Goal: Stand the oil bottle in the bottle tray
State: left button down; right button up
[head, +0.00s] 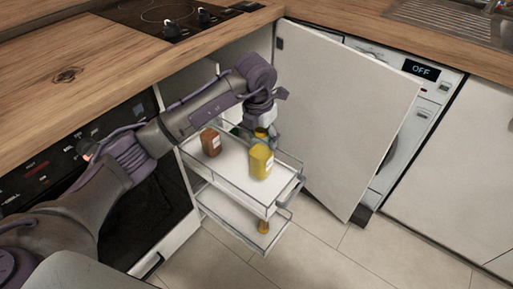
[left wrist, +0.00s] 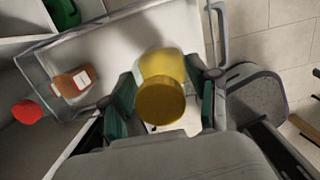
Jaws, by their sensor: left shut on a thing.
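The oil bottle (head: 261,160) is yellow with a pale label and a dark gold cap. It is upright over the upper bottle tray (head: 237,178), near the front end; I cannot tell if its base touches the tray. My left gripper (head: 262,136) reaches down from above and is shut on the oil bottle near its top. In the left wrist view, the oil bottle (left wrist: 160,65) with its cap toward the camera sits between the fingers of the left gripper (left wrist: 165,103). My right gripper is not in view.
A brown bottle (head: 211,142) with a red cap stands further back on the tray. A green item (left wrist: 62,12) shows behind. A lower shelf (head: 228,212) holds a small orange-brown item (head: 264,226). An open white door (head: 345,110) stands to the right.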

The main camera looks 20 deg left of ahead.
pick_arm(q)
jog(key=shift+w+a+f, duration=0.4)
jog(key=shift+a+f, duration=0.1)
jog(key=shift+a, duration=0.25)
jog(key=shift+f, duration=0.25)
jog(key=shift+f+b, duration=0.4)
jog(key=shift+f, duration=1.35)
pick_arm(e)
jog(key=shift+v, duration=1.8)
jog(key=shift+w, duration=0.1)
pick_arm(q)
jog(key=shift+c, duration=1.4)
grip_release()
jog(key=shift+f, duration=0.1)
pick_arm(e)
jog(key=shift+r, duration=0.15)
pick_arm(q)
jog(key=r, duration=0.4)
jog(key=s+r+p, duration=0.1)
jog(key=r, duration=0.7)
jog(key=shift+s+a+p, duration=0.35)
jog(key=shift+s+p, duration=0.05)
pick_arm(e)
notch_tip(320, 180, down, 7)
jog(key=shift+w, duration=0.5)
pick_arm(q)
jog(key=shift+d, duration=0.1)
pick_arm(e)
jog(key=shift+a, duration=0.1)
